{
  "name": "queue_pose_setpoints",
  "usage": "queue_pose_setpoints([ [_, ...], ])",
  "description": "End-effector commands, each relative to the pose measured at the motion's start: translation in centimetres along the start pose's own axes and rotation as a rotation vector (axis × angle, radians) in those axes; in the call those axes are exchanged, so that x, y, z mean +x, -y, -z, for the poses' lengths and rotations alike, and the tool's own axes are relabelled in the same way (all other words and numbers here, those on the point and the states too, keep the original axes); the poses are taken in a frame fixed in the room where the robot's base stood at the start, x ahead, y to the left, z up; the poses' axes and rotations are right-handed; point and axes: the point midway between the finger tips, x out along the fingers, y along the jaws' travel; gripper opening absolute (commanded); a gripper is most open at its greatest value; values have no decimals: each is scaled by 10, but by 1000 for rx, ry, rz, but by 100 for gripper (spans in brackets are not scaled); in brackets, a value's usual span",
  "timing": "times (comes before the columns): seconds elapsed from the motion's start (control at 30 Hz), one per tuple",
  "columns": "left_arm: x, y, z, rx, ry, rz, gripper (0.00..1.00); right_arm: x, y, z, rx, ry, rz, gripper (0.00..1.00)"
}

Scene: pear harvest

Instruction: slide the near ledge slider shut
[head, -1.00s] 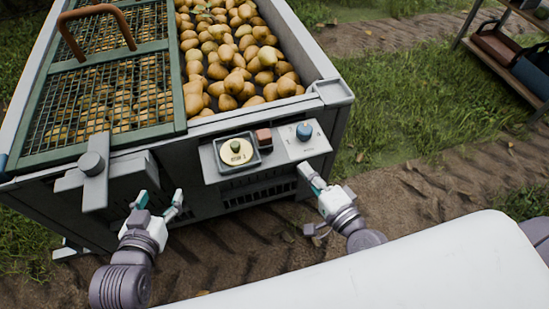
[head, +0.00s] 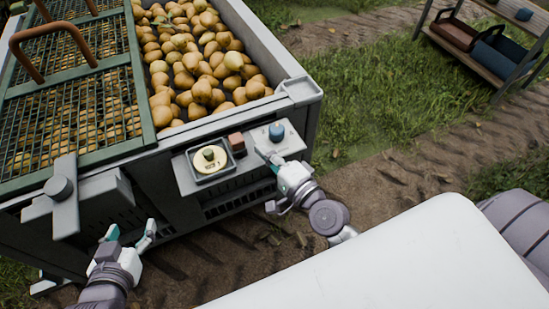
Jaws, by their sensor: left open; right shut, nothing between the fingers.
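A grey ledge panel (head: 184,176) juts from the near side of the pear bin. On it are a cream dial with a green knob (head: 209,155), a small reddish-brown block (head: 236,142) and a blue knob (head: 277,131). Which of these is the slider I cannot tell for sure. My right gripper (head: 268,160) is shut and empty, its tips over the panel's right part, just below the blue knob; contact is unclear. My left gripper (head: 132,231) is open and empty, in front of the bin, below a grey bracket with a round knob (head: 58,188).
The bin's grey rim (head: 301,90) surrounds many pears (head: 190,70). Green mesh lids with brown handles (head: 55,28) cover its left part. A shelf with trays (head: 500,50) stands at the upper right. Grass and a dirt track lie right of the bin.

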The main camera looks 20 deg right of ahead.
Motion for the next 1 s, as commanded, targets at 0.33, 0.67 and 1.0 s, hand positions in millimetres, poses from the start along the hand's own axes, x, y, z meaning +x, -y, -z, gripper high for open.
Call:
queue_pose_setpoints([
  [0.33, -1, 1, -4, 0, 18, 1, 68, 38, 0, 0, 1, 0, 0, 0],
  [0.67, 0, 0, -4, 0, 18, 1, 68, 39, -1, 0, 0, 0, -1, 0],
  [1.0, -18, 7, -47, -4, 266, 16, 68, 45, 1, -26, 2, 2, -2, 0],
])
